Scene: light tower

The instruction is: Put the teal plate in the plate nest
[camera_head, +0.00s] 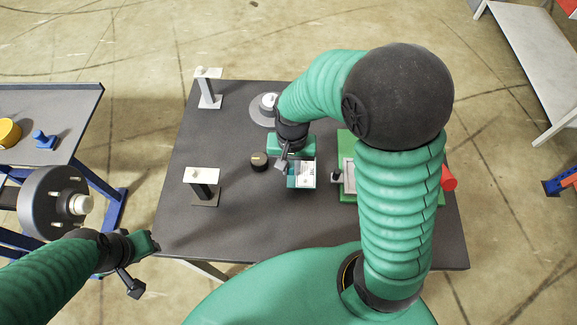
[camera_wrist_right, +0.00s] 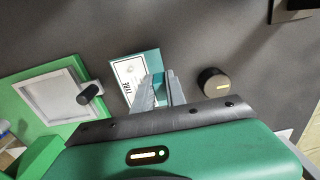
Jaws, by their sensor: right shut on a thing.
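The teal plate (camera_head: 303,174) carries a white printed label and is held in my right gripper (camera_wrist_right: 159,90) over the middle of the table. In the right wrist view the grey fingers are shut on one edge of the plate (camera_wrist_right: 132,74). The plate nest appears to be the pale framed recess (camera_wrist_right: 52,98) on the green board (camera_head: 431,198), just right of the plate in the head view. The plate is apart from it. My right arm hides much of the board. My left gripper (camera_head: 142,258) is off the table's left edge; its fingers do not show clearly.
A black knob (camera_head: 259,161) is close left of the plate. A small dark clamp (camera_wrist_right: 88,93) sits at the nest's edge. Two stands (camera_head: 203,175) are at the table's left. A grey round base (camera_head: 262,110) is behind. A red cylinder (camera_head: 448,179) is at right.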

